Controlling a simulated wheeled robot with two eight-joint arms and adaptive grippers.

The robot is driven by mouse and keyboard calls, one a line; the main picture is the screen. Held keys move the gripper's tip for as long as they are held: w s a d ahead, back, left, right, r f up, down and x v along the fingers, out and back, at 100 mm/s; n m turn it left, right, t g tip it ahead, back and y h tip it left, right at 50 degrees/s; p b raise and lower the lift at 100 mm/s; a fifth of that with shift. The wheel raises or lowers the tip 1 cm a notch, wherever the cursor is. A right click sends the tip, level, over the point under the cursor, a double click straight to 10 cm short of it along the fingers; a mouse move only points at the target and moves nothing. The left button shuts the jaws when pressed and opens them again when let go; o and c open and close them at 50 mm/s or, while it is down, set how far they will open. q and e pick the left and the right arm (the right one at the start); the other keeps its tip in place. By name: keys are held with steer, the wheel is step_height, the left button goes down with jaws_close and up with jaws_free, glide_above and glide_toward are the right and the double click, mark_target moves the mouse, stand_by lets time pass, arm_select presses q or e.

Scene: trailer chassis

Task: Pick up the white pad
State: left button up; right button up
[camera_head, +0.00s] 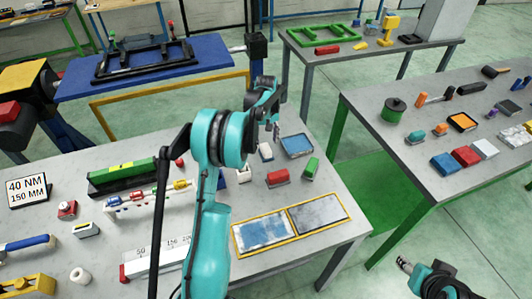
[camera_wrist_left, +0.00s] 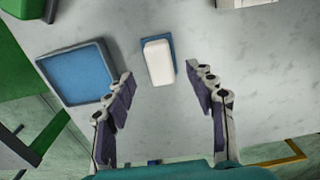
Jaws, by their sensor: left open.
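The white pad (camera_wrist_left: 158,62) lies on the grey table between the spread fingers of my left gripper (camera_wrist_left: 163,88) in the left wrist view, a little beyond the fingertips. A blue strip shows along its edge. In the head view the white pad (camera_head: 265,152) lies just below my left gripper (camera_head: 272,124), left of a blue tray (camera_head: 297,146). My left gripper is open, empty and above the table, pointing down. My right gripper (camera_head: 404,265) shows small at the lower right of the head view, away from the table; its jaws are unclear.
The blue tray also shows in the left wrist view (camera_wrist_left: 78,72), beside the left finger. A red block (camera_head: 277,179) and a green block (camera_head: 311,168) lie nearby. A yellow-framed panel (camera_head: 262,232) lies at the front. Another table (camera_head: 400,150) stands at the right across a gap.

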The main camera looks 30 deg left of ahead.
mark_target(266, 148)
arm_select(q)
step_height(266, 148, down, 6)
steer(key=shift+w+r+b, duration=0.1)
steer(key=shift+r+b, duration=0.15)
steer(key=shift+b, duration=0.45)
steer(key=shift+r, duration=0.1)
jaws_close()
